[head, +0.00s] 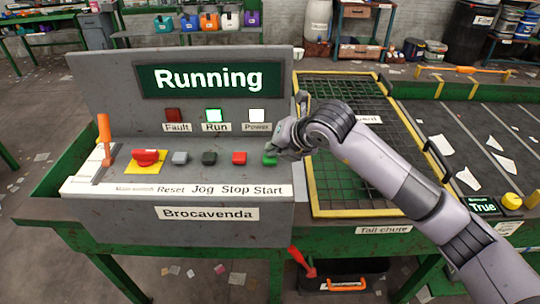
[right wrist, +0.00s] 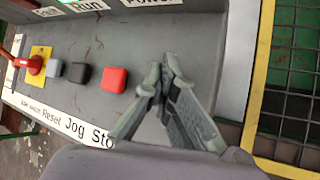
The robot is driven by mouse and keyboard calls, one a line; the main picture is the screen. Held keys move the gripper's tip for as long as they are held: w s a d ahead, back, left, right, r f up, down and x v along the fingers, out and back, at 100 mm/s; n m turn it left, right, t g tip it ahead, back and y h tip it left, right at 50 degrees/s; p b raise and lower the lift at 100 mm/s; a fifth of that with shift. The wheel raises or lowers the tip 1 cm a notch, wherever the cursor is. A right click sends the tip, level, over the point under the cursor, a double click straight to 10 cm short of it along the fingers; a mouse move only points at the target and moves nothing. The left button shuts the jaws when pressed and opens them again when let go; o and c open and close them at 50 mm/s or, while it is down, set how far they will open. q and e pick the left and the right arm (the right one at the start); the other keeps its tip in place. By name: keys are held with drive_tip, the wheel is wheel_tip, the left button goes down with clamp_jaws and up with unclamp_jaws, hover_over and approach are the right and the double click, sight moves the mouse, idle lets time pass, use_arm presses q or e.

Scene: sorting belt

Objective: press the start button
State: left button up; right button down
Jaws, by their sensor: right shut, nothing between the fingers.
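The grey control panel (head: 90,210) is labelled Brocavenda. Its display (head: 208,79) reads "Running". The green start button (head: 269,161) is at the right end of the button row, above the label "Start". My right gripper (head: 277,149) is shut and empty, with its fingertips at the start button; I cannot tell whether they press it. In the right wrist view the shut fingers (right wrist: 163,72) point at the panel just right of the red stop button (right wrist: 114,79), and the start button is hidden behind them. My left gripper is not in view.
The Run lamp (head: 213,115) and Power lamp (head: 257,115) are bright; the Fault lamp (head: 177,115) is dull red. A red main switch (head: 147,157), grey reset button (head: 180,158) and dark jog button (head: 209,158) lie left. A yellow-framed mesh guard (head: 350,190) stands right.

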drive_tip(key=shift+r, duration=0.85)
drive_tip(key=shift+r+p, duration=0.1)
drive_tip(key=shift+p, duration=0.2)
wheel_tip(320, 180, up, 5)
drive_tip(key=shift+f+p, duration=0.1)
drive_tip(key=shift+p, duration=0.8)
